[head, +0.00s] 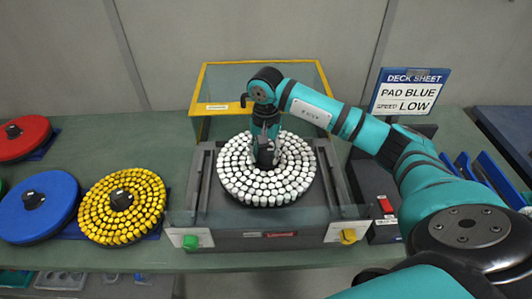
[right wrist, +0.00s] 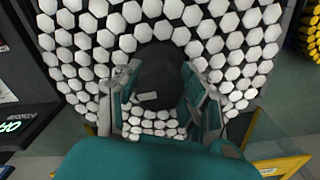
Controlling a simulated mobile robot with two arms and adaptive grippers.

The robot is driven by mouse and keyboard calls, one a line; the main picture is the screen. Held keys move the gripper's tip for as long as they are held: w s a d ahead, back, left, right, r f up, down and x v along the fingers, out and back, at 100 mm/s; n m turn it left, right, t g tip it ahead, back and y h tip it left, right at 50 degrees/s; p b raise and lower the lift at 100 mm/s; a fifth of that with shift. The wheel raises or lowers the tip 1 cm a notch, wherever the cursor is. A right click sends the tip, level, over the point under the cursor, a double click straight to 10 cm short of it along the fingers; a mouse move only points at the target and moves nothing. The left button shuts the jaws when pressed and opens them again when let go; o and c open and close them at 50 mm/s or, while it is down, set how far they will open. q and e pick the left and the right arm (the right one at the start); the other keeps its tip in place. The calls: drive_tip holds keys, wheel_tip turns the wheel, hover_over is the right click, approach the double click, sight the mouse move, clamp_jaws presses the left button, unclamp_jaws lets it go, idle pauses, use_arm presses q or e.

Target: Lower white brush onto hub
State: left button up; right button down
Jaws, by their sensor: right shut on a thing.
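The white brush (head: 240,178) is a disc of white tufts with a black centre knob. My right gripper (head: 264,150) comes down from above and is shut on that knob. In the right wrist view the two fingers (right wrist: 160,95) stand on either side of the black knob (right wrist: 158,78), with the white tufts (right wrist: 85,40) around. The brush is over the dark grey machine bed (head: 205,200). The hub is hidden beneath the brush, and I cannot tell whether the brush touches it. My left gripper is not in view.
A yellow brush (head: 95,208), a blue pad (head: 38,222) and a red pad (head: 20,145) lie to the left. A yellow-framed clear guard (head: 205,90) stands behind the machine. The deck sheet (head: 410,92) reads PAD BLUE, SPEED LOW. A clear panel edges the machine's front.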

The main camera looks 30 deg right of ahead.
drive_tip(key=shift+f+b, duration=1.4)
drive_tip(key=shift+b, duration=0.1)
idle(0.3)
